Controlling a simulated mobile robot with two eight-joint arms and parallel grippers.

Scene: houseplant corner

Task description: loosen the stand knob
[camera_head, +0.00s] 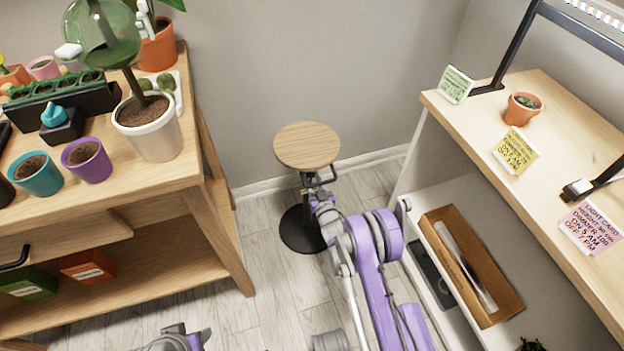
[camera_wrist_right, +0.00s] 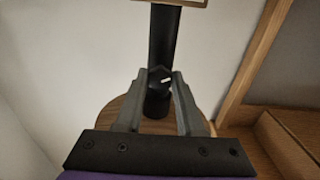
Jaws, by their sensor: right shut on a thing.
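The stand has a round wooden top (camera_head: 307,145), a black post and a round black base (camera_head: 300,236) on the floor. Its knob (camera_wrist_right: 159,74) is small and black with a white mark, on the black post (camera_wrist_right: 164,38) in the right wrist view. My right gripper (camera_head: 322,184) reaches the post just below the top. In the right wrist view its fingers (camera_wrist_right: 160,85) are shut on the knob, one on each side. The head view hardly shows the knob behind the gripper. My left gripper (camera_head: 202,336) is only partly in view at the bottom edge, its jaws unclear.
A wooden plant bench (camera_head: 225,240) with pots stands left of the stand.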

